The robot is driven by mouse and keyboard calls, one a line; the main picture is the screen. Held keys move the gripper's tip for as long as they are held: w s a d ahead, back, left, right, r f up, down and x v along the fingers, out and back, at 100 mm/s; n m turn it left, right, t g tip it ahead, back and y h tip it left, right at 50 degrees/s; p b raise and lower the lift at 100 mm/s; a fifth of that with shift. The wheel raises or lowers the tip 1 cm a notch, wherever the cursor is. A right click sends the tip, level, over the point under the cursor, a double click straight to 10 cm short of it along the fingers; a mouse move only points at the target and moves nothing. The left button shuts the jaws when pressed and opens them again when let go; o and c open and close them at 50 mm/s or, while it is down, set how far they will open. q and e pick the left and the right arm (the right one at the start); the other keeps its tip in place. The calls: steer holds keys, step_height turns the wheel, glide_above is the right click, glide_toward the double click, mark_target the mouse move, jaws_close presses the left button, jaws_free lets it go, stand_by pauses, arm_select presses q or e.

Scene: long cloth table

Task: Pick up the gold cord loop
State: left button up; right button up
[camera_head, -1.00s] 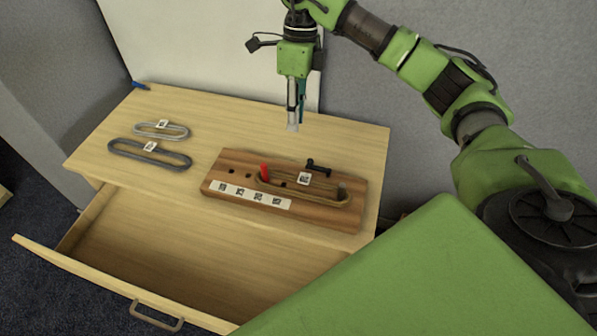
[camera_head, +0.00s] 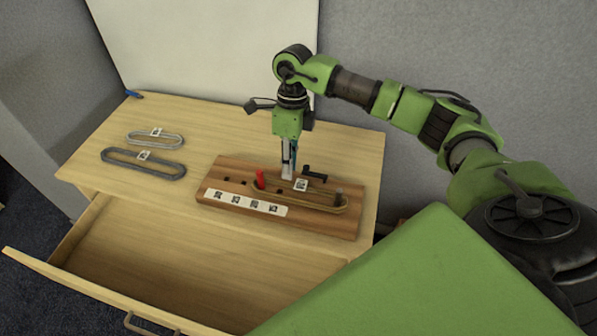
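The gold cord loop (camera_head: 308,205) lies as a long oval on the wooden board (camera_head: 225,175), with a small white marker tag (camera_head: 301,184) on its far strand. A red peg (camera_head: 260,179) stands near its left end and a dark peg (camera_head: 338,198) near its right end. My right gripper (camera_head: 288,173) points straight down over the far side of the loop, just left of the tag. Its fingers show nearly edge-on, so their opening and any contact with the cord cannot be told. My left gripper is out of view.
A light grey loop (camera_head: 154,141) and a dark grey loop (camera_head: 143,165) lie on the left of the wooden tabletop (camera_head: 205,130). A black T-shaped piece (camera_head: 315,175) is right of my fingers. An open drawer (camera_head: 150,265) sticks out in front.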

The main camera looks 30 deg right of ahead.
mark_target(290, 182)
steer(key=f, duration=0.1)
steer(key=f+p, duration=0.1)
steer(key=f, duration=0.1)
steer(key=shift+s+a+f, duration=0.15)
steer(key=shift+s+f, duration=0.05)
steer(key=shift+s, duration=0.2)
steer(key=shift+f, duration=0.25)
jaws_close()
